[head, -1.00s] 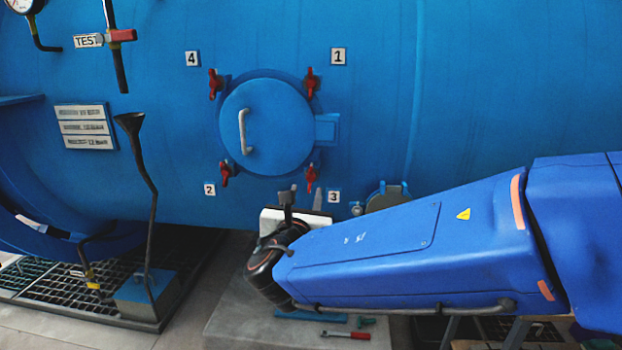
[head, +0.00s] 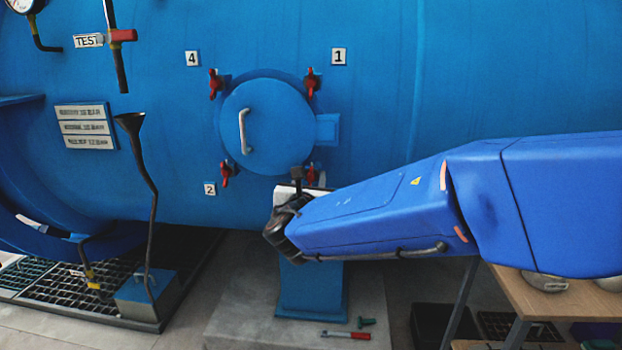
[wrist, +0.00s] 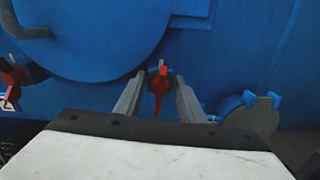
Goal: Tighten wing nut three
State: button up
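Wing nut three (head: 311,176) is the red nut at the lower right of the round blue door (head: 265,125). In the wrist view wing nut three (wrist: 160,88) appears upright between my two grey fingers, with a gap on each side. My gripper (wrist: 160,80) is open and empty. In the head view my gripper (head: 297,176) is just left of and below the nut, its fingers partly hidden. I cannot tell whether the fingertips reach around the nut in depth. The number 3 label is hidden behind my arm.
Wing nuts four (head: 214,84), one (head: 311,83) and two (head: 226,174) sit around the door, which has a pale handle (head: 243,131). A small round hatch (wrist: 252,113) is to the right in the wrist view. A red-handled tool (head: 346,334) lies on the floor slab.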

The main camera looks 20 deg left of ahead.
grip_shut()
